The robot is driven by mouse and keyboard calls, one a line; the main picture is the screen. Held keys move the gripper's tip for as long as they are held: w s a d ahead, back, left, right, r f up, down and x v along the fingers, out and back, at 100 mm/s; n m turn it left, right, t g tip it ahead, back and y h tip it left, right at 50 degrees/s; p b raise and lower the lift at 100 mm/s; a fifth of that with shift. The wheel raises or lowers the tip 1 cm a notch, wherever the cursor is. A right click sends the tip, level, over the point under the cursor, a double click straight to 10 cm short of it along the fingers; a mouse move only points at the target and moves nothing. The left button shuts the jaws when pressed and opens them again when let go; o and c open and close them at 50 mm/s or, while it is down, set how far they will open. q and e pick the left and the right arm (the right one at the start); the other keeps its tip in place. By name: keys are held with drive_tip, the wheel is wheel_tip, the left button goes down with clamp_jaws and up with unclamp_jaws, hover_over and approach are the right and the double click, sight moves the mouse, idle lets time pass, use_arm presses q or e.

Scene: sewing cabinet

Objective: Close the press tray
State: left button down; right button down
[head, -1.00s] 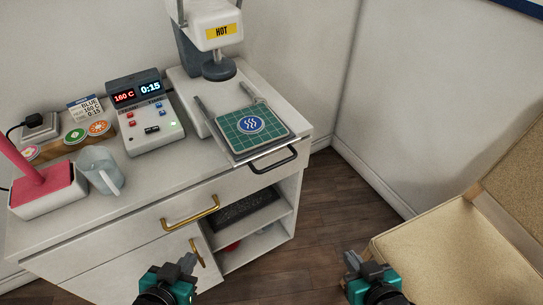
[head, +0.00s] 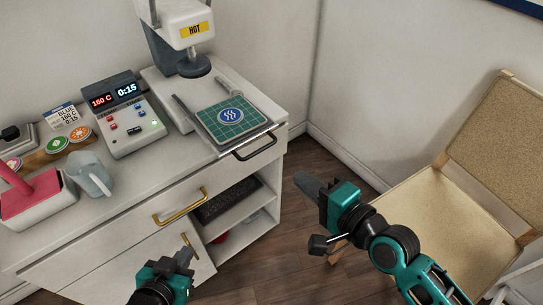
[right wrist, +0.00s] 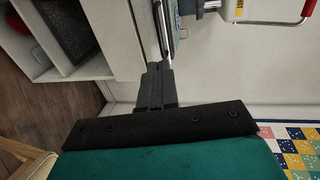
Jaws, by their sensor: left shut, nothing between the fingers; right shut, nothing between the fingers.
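The press tray (head: 212,141) is pulled out from under the heat press on the cabinet top, its dark handle (head: 256,147) past the cabinet's front edge. A green gridded mat with a blue round patch (head: 230,116) lies on it. The heat press (head: 184,34), with a HOT label, stands behind. My right gripper (head: 305,184) is shut and empty, to the right of the handle and apart from it. In the right wrist view its fingers (right wrist: 157,85) are together, and the tray's edge shows beyond them. My left gripper (head: 186,256) is shut and empty in front of the cabinet.
A control box (head: 126,118) reads 160 C and 0:15. A glass mug (head: 90,172) and a pink-topped item (head: 33,201) stand on the left. A brass drawer handle (head: 180,206) sticks out below. A chair (head: 430,215) stands at right.

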use_arm(q)
drive_tip(key=shift+w+f+b, duration=0.1)
drive_tip(key=shift+f+b, duration=0.25)
drive_tip(key=shift+b, duration=0.05)
use_arm(e)
drive_tip(key=x, duration=1.1)
drive_tip(key=shift+w+a, duration=0.1)
